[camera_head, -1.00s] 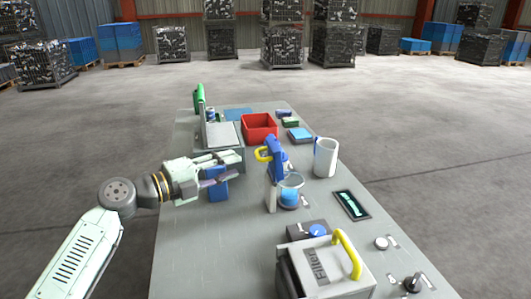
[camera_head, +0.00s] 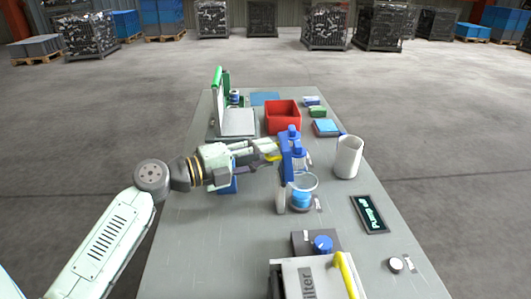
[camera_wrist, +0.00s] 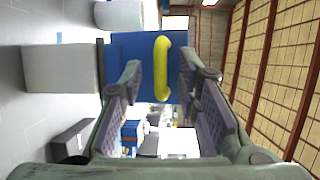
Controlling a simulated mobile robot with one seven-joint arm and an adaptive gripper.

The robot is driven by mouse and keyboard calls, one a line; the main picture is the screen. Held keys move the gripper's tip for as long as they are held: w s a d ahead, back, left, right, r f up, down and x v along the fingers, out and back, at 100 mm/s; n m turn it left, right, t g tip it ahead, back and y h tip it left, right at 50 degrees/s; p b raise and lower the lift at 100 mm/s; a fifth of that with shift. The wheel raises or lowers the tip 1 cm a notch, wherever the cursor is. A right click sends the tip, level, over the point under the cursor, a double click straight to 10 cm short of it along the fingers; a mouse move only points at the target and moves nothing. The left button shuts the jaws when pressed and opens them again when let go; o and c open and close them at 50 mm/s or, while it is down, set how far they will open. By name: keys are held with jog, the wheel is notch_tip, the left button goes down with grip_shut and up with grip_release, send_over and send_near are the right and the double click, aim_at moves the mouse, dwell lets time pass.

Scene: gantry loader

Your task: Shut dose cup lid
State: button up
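The dose cup (camera_head: 302,198) is a clear cup with blue in its lower part, standing beside a grey post (camera_head: 281,197). A blue upright part with a yellow handle, which looks like the raised lid (camera_head: 291,148), stands above and behind the cup. In the wrist view the blue panel (camera_wrist: 128,45) faces me, with its yellow handle (camera_wrist: 162,68) between my fingers. My gripper (camera_head: 268,152) reaches in from the left at the handle. Its fingers are apart, with gaps visible on both sides of the handle in the wrist view. The fingers partly hide the handle in the head view.
A blue block (camera_head: 229,184) is below my gripper. A white cylinder (camera_head: 348,157) stands to the right, near a dark display (camera_head: 370,214). The filter box (camera_head: 305,280) is in front. A red bin (camera_head: 283,117) and a grey unit with a raised panel (camera_head: 236,122) are behind.

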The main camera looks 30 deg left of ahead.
jog(key=shift+c, duration=0.5)
grip_shut()
jog(key=shift+f, duration=0.1)
